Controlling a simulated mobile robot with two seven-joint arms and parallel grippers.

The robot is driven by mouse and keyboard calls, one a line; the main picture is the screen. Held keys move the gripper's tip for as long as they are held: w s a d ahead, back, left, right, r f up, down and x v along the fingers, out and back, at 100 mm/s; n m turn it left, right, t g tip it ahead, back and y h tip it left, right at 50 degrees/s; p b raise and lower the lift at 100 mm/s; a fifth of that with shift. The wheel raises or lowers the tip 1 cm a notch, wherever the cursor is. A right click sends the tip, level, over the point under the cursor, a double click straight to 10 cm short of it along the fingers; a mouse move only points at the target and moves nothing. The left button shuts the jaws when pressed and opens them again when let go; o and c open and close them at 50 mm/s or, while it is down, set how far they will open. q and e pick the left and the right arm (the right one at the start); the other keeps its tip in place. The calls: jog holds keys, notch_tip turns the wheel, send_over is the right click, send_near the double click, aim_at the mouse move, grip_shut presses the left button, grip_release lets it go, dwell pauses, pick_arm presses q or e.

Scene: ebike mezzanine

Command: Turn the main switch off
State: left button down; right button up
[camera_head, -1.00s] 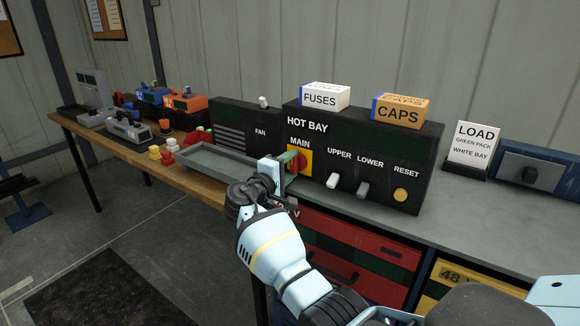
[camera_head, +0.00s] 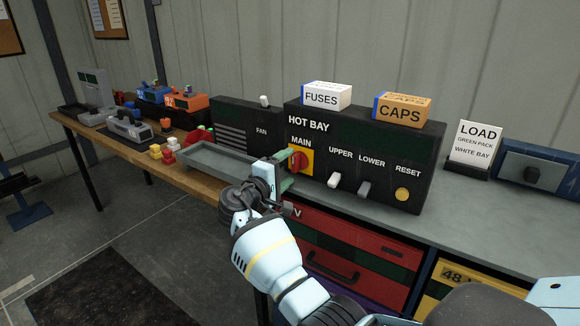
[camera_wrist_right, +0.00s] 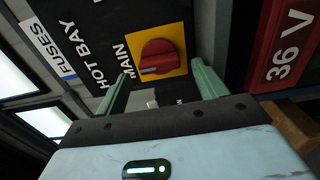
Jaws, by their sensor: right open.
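The main switch (camera_head: 299,162) is a red knob on a yellow plate under the word MAIN on the black HOT BAY panel. It also shows in the right wrist view (camera_wrist_right: 160,57), with a pale mark on its lower left part, on the side of the MAIN lettering. My right gripper (camera_head: 287,170) is just in front of the knob. Its green fingers are spread apart and empty, one to each side of the knob in the right wrist view (camera_wrist_right: 160,78). They do not appear to touch the knob. My left gripper is not in view.
The UPPER (camera_head: 334,180) and LOWER (camera_head: 364,188) switches and the yellow RESET button (camera_head: 402,194) are right of the main switch. A grey tray (camera_head: 205,158) lies to its left. FUSES (camera_head: 326,96) and CAPS (camera_head: 402,110) boxes stand on top. Red drawers (camera_head: 340,250) are below.

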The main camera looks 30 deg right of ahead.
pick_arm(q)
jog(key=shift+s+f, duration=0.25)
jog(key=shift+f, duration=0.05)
pick_arm(e)
jog(key=shift+v, duration=2.7)
